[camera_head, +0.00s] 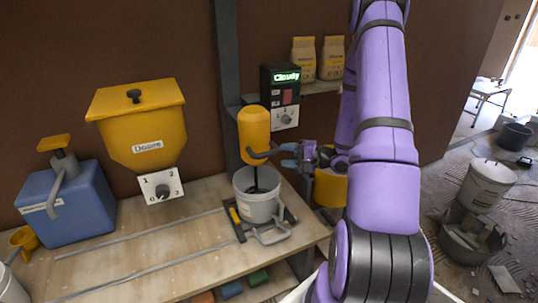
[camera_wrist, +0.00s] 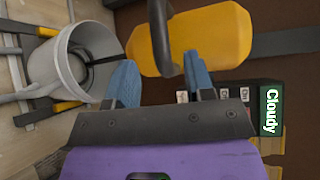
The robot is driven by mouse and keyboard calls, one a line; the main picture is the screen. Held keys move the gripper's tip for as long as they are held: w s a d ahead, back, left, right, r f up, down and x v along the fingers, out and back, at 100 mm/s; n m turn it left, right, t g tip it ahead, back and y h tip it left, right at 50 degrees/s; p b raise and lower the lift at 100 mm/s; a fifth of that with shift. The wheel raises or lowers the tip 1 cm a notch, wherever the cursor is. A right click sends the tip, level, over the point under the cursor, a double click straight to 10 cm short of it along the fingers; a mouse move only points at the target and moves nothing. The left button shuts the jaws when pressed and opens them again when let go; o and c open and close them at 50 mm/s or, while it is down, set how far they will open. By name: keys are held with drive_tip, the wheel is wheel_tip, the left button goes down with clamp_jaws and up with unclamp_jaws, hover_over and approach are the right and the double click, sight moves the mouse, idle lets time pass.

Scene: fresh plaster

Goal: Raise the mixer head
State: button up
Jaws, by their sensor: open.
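The mixer head (camera_head: 254,128) is a yellow rounded body on a dark upright column, above a grey-white bucket (camera_head: 257,207). A dark stirring shaft reaches down from it into the bucket. A dark curved handle (camera_head: 263,154) sticks out from the head's lower front. My gripper (camera_head: 289,155) is just right of the handle. In the wrist view the yellow head (camera_wrist: 215,40) lies beyond my blue fingertips (camera_wrist: 160,80), which are apart. The dark handle (camera_wrist: 160,40) reaches down between them. I cannot tell whether a finger touches it. The bucket also shows in the wrist view (camera_wrist: 60,62).
A control box (camera_head: 281,95) reading "Cloudy" is on the column behind, with bags (camera_head: 303,60) on a shelf. A yellow hopper (camera_head: 140,120) and a blue container (camera_head: 65,205) stand left. The bucket sits in a dark frame (camera_head: 240,234) on the wooden bench (camera_head: 150,265).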

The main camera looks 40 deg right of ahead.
sight(273, 154)
drive_tip(key=x, duration=0.6)
drive_tip(key=shift+w+a, duration=0.15)
drive_tip(key=shift+w, duration=0.05)
clamp_jaws()
